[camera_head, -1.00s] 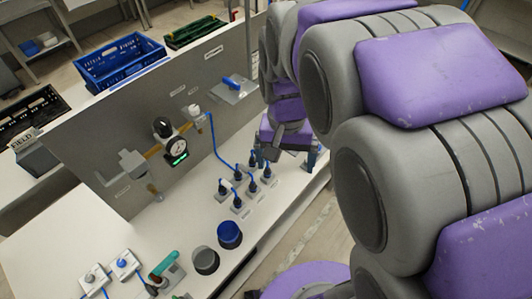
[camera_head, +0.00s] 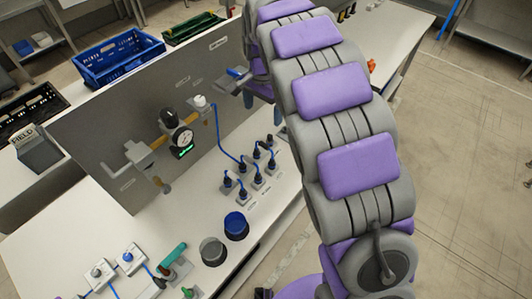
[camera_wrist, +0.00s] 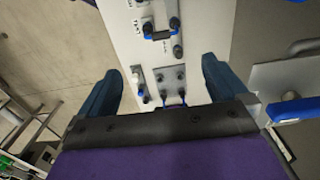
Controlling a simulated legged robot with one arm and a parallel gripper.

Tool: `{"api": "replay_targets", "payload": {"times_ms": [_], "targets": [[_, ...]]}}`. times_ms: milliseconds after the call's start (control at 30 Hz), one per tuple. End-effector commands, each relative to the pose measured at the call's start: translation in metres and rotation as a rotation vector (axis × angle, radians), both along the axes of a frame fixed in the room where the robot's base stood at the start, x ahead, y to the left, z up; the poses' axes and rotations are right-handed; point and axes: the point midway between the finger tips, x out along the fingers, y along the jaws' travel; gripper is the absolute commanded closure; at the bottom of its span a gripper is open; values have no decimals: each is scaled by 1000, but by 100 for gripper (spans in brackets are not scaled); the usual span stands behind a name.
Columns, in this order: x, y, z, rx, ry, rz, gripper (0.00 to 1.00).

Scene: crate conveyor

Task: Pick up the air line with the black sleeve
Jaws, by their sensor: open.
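Several air-line ends with dark sleeves and blue hose stand in small grey holders on the white bench in the head view, one of them at the near row (camera_head: 242,192). In the wrist view, dark fittings (camera_wrist: 178,51) and smaller ones (camera_wrist: 180,76) stand on the bench beyond and between my fingers. I cannot tell which is the line the task names. My gripper (camera_wrist: 160,65) is open, with its two dark blue fingers wide apart and nothing visibly held. In the head view my arm mostly hides it.
A grey upright panel (camera_head: 110,130) carries a gauge (camera_head: 183,138) and a bracket with a blue handle (camera_head: 236,73), also at the right of the wrist view (camera_wrist: 291,110). Blue (camera_head: 236,226) and grey (camera_head: 213,251) cups stand near the bench edge. A blue crate (camera_head: 118,58) stands behind.

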Motion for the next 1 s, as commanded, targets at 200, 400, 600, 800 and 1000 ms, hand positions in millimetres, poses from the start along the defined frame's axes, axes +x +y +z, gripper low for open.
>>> {"api": "replay_targets", "payload": {"times_ms": [200,400,600,800,1000], "targets": [[0,2,-32,-2,0,0,0],[-1,4,-74,-6,4,0,0],[0,4,-110,-4,1,1,0],[0,0,-122,-2,2,0,0],[5,2,-145,-2,0,0,0]]}}
